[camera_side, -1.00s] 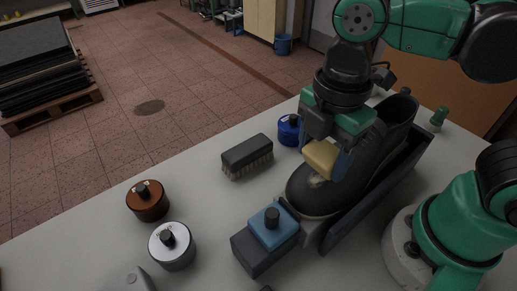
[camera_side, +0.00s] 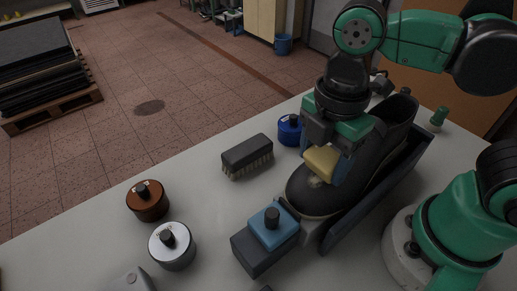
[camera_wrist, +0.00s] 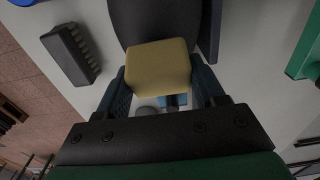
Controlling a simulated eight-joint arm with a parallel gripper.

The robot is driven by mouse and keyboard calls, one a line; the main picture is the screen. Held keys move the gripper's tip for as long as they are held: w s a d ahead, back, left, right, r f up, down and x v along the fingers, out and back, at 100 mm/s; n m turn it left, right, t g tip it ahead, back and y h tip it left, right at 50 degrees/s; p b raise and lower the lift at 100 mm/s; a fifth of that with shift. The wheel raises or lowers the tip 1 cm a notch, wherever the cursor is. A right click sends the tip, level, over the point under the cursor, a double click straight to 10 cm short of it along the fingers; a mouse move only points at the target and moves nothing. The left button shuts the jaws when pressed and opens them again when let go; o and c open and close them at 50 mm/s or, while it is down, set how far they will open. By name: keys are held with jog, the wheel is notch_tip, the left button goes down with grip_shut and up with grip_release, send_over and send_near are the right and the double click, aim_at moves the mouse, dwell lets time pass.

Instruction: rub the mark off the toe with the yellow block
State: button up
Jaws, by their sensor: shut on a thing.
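My gripper (camera_side: 324,158) is shut on the yellow block (camera_side: 321,159) and holds it at the toe part of a dark shoe (camera_side: 359,165). In the wrist view the block (camera_wrist: 158,68) sits between the two blue fingers and hides part of the shoe (camera_wrist: 150,20). A pale mark (camera_side: 315,182) shows on the toe just below the block in the side view. The block is very close to the toe; I cannot tell whether it touches. The shoe lies in a dark holder (camera_side: 372,202) on the table.
A brush (camera_side: 247,155) lies left of the shoe. A blue jar (camera_side: 289,130) stands behind it, and a brown jar (camera_side: 148,201) and a white-topped jar (camera_side: 172,246) stand at the left. A blue clamp block (camera_side: 272,230) sits before the toe.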

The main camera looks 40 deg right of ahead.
aim_at(299, 195)
jog(key=shift+d+f, duration=0.15)
jog(key=shift+f, duration=0.25)
jog(key=shift+a+f, duration=0.25)
jog(key=shift+a, duration=0.35)
jog(key=shift+a+f, duration=0.2)
jog(key=shift+a, duration=0.45)
jog(key=shift+a+f, duration=0.25)
jog(key=shift+a, duration=0.35)
jog(key=shift+d+r, duration=0.15)
jog(key=shift+d, duration=0.55)
jog(key=shift+d+r, duration=0.2)
jog(key=shift+d, duration=0.5)
jog(key=shift+d+r, duration=0.2)
jog(key=shift+d, duration=0.45)
grip_shut()
jog(key=shift+a+r, duration=0.4)
jog(key=shift+r, duration=0.55)
jog(key=shift+a+r, duration=0.45)
jog(key=shift+r, duration=0.45)
jog(key=shift+a+r, duration=0.4)
jog(key=shift+r, duration=0.55)
